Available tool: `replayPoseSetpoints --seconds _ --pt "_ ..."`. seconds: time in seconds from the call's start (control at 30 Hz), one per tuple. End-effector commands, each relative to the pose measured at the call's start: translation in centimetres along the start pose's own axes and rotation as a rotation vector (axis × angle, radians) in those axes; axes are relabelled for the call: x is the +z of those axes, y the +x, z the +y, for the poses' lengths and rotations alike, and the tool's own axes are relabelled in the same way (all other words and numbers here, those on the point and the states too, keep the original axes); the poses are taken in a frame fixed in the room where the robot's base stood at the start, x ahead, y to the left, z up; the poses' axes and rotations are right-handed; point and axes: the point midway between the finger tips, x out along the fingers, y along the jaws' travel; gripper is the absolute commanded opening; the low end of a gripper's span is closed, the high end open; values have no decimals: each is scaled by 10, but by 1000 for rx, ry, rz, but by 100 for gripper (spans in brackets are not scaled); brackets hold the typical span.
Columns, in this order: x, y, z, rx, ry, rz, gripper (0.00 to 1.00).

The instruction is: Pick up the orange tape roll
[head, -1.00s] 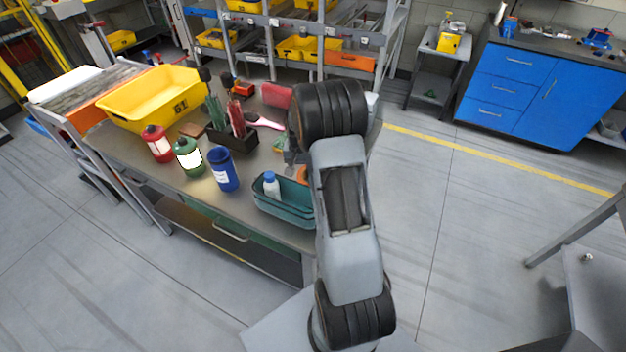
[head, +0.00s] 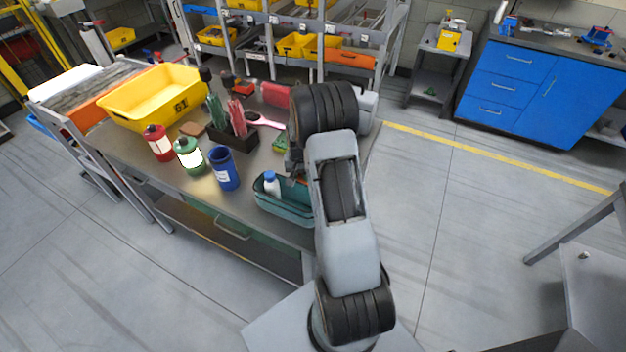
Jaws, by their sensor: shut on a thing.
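My gripper (head: 294,163) is partly visible at the left of my arm, low over the right part of the workbench. It points down just behind the teal bin. It is shut on the orange tape roll (head: 301,180), of which only a small sliver shows between the gripper, the bin and my arm. My arm hides most of the roll, and I cannot tell whether it touches the bench top.
The teal bin (head: 284,211) with a white, blue-capped bottle (head: 271,184) stands close in front. A blue cup (head: 223,169), green bottle (head: 189,157), red bottle (head: 158,143), dark tool holder (head: 232,139) and yellow bin (head: 152,100) stand further left.

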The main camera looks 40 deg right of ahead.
Motion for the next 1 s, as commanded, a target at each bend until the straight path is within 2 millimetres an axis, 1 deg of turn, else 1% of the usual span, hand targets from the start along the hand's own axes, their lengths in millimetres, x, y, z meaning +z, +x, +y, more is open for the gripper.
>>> replayPoseSetpoints --seconds 0.03,0.13,0.47,0.63,0.77,0.8,0.87,1.0 --pt "0 0 0 0 0 0 10" --pt "0 0 0 0 0 0 0" --pt "0 -1 0 0 0 1 0" --pt "-1 -9 0 -1 0 2 0" --pt "-1 -26 0 -1 0 5 0" --pt "0 -34 0 -2 0 5 0" --pt "6 -44 9 -2 3 5 0" --pt "23 -75 30 -2 4 6 0"
